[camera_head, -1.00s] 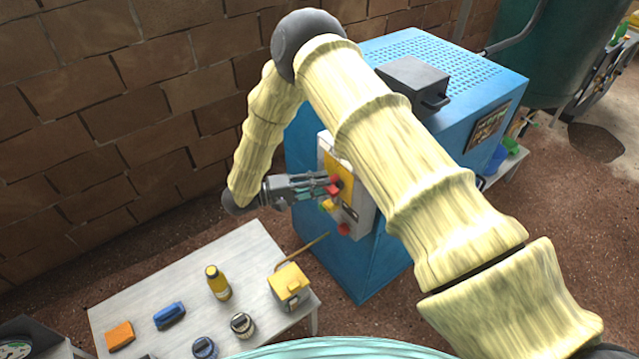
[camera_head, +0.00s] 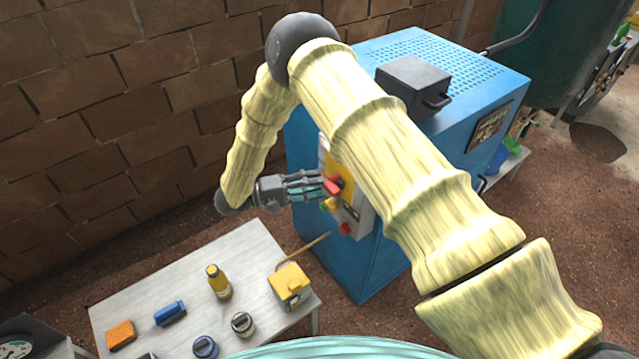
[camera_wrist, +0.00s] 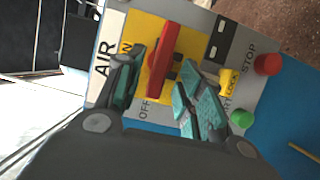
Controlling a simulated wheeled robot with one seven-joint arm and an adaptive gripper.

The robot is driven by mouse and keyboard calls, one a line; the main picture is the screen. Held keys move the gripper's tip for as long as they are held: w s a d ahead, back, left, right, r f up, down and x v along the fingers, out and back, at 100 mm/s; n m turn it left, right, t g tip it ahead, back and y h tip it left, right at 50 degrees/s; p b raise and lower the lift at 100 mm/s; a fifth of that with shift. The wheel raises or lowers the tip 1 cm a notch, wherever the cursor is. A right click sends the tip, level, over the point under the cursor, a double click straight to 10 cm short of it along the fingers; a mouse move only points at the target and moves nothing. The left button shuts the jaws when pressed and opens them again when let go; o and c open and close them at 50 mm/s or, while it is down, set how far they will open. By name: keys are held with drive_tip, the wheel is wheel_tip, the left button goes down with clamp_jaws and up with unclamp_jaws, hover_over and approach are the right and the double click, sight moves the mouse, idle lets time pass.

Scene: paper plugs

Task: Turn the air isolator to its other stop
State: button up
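The air isolator's red handle (camera_wrist: 162,62) sits on a yellow plate (camera_wrist: 140,35) beside the word AIR. Its long side runs from the upper part of the plate down toward the OFF lettering; the ON lettering is partly covered by a finger. In the head view the red handle (camera_head: 332,186) is at my fingertips. My gripper (camera_wrist: 165,75) is open, with one finger on each side of the handle. The left finger is very near it; whether it touches I cannot tell. A gap shows on the right finger's side. My gripper also shows in the head view (camera_head: 322,186).
The panel, on a blue machine (camera_head: 350,265), also carries a red STOP button (camera_wrist: 267,64), a green button (camera_wrist: 242,118) and a yellow knob (camera_wrist: 229,82) close to my right finger.

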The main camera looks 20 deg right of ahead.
drive_tip(key=a, duration=1)
drive_tip(key=shift+w, duration=0.25)
